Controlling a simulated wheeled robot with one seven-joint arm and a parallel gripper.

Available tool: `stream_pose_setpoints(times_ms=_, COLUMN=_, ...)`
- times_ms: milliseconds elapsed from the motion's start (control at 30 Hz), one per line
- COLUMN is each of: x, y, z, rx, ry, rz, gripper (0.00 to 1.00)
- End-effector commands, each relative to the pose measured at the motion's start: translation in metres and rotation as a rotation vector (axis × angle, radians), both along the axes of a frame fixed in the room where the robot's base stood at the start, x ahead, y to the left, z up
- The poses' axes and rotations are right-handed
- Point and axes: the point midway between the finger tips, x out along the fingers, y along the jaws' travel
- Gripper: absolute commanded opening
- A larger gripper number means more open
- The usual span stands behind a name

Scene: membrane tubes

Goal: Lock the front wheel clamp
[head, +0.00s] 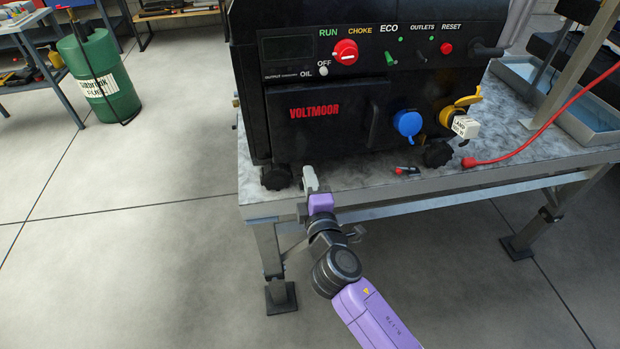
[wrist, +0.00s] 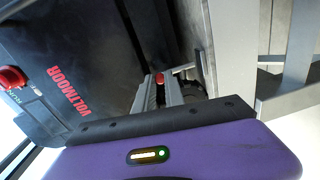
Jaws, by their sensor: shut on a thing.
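The black Voltmoor generator (head: 325,120) stands on the bench, with its front left wheel (head: 276,178) at the bench's front corner. My gripper (head: 310,176) is low at the generator's front, just right of that wheel. In the wrist view, the fingers of my gripper (wrist: 160,88) are closed around a small red part (wrist: 160,78), which looks like the wheel clamp's lever. A dark round wheel (wrist: 188,88) shows beside the fingertips. The clamp's body is mostly hidden by my fingers, so I cannot tell its position.
The grey bench top (head: 385,182) has a front edge close under my gripper. To the right are another front wheel (head: 438,153), a red-and-black small item (head: 406,170), and a red cable (head: 545,140). A green fuel drum (head: 100,75) stands on the floor at left.

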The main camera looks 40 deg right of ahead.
Motion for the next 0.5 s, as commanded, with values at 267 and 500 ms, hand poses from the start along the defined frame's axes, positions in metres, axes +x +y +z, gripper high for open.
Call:
stream_pose_setpoints(times_ms=267, x=0.0010, y=0.0023, z=-0.0001, rx=0.001, ry=-0.001, rz=0.005, gripper=0.20)
stream_pose_setpoints(times_ms=500, x=0.0007, y=0.0013, z=-0.0002, rx=0.001, ry=-0.001, rz=0.003, gripper=0.36)
